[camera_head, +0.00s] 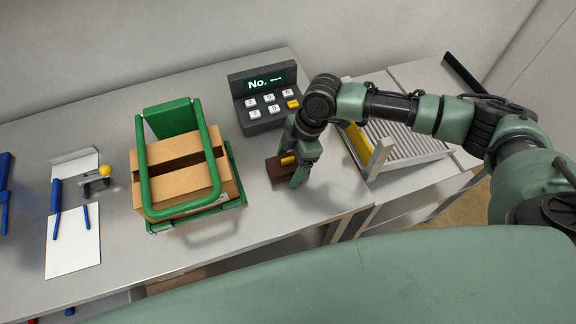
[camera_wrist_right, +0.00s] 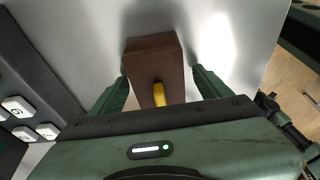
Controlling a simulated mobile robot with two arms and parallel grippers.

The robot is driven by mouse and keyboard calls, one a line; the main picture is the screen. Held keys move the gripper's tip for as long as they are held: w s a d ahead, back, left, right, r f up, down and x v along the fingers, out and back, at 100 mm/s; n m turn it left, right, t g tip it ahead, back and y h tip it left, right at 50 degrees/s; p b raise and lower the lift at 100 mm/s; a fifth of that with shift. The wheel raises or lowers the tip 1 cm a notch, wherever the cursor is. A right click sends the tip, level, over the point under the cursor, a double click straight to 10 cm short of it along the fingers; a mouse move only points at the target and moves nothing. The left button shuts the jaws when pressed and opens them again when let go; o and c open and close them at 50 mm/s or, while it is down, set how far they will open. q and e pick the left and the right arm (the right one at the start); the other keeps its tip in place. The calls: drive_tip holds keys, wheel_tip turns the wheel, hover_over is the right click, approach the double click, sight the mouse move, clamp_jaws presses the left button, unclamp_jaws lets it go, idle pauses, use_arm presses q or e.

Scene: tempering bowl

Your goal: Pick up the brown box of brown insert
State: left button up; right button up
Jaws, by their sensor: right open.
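A small dark brown box (camera_wrist_right: 152,58) with a yellow handle or peg (camera_wrist_right: 159,94) on it lies on the grey counter. In the head view the brown box (camera_head: 279,171) is partly hidden by my right gripper (camera_head: 298,172), which points down at it. In the right wrist view my open right gripper (camera_wrist_right: 160,88) has one finger on each side of the box, with small gaps seeming to show. I cannot tell whether either finger touches it. My left gripper is not in view.
A keypad with a display (camera_head: 264,97) stands just behind the box. A cardboard carton (camera_head: 183,170) sits in a green frame (camera_head: 142,170) to the left. A roller conveyor (camera_head: 405,137) lies to the right. White plates with blue pegs (camera_head: 73,235) are at far left.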

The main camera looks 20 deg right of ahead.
drive_tip(key=shift+w+f, duration=0.1)
idle(0.3)
drive_tip(key=c, duration=1.4)
